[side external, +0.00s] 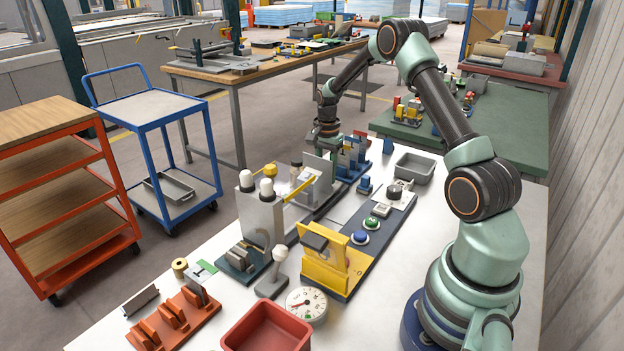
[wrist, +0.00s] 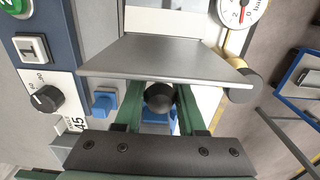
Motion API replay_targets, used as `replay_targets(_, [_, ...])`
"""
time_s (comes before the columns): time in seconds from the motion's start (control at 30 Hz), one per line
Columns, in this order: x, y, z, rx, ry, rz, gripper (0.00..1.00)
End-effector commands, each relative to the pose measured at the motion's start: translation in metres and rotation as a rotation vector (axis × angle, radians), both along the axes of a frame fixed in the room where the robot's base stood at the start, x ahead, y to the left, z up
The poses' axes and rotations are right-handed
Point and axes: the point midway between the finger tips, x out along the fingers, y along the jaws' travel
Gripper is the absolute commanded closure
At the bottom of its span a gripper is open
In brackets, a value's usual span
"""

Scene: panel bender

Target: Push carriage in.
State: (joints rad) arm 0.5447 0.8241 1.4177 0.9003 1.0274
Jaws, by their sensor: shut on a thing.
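In the wrist view, the green fingers of my gripper (wrist: 160,108) are closed around a dark round knob (wrist: 159,97). The knob sits in front of the lower edge of a flat grey plate (wrist: 160,62), above a small blue part. I take the knob and plate to belong to the carriage, but its full outline is hidden. In the side external view, my gripper (side external: 325,150) points down at the far end of the bender. A grey upright plate (side external: 318,172) stands there and hides the fingertips and the knob.
A yellow guard (side external: 322,268) stands at the near end. A blue panel with a green button (side external: 371,224) and a black dial (wrist: 40,99) lies beside the bender. A grey tray (side external: 414,167), a red bin (side external: 268,330) and a gauge (side external: 306,304) share the white table.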

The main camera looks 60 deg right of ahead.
Motion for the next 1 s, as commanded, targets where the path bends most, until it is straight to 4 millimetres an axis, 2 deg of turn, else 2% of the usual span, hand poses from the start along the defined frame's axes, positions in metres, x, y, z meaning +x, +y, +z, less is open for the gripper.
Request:
replay_targets(0.2, [0.000, 0.062, 0.002, 0.001, 0.002, 0.008, 1.00])
replay_targets(0.3, [0.000, 0.086, 0.002, 0.000, 0.001, 0.007, 1.00])
replay_targets(0.4, [0.000, 0.100, 0.001, 0.000, 0.002, 0.005, 1.00])
replay_targets(0.8, [0.000, 0.109, 0.001, 0.001, 0.003, 0.006, 1.00])
replay_targets(0.83, [0.000, 0.109, 0.001, 0.001, 0.004, 0.006, 0.49])
replay_targets(0.87, [0.000, 0.110, 0.001, 0.001, 0.004, 0.007, 0.37])
replay_targets(1.0, [0.000, 0.108, 0.000, 0.001, 0.002, 0.005, 0.35])
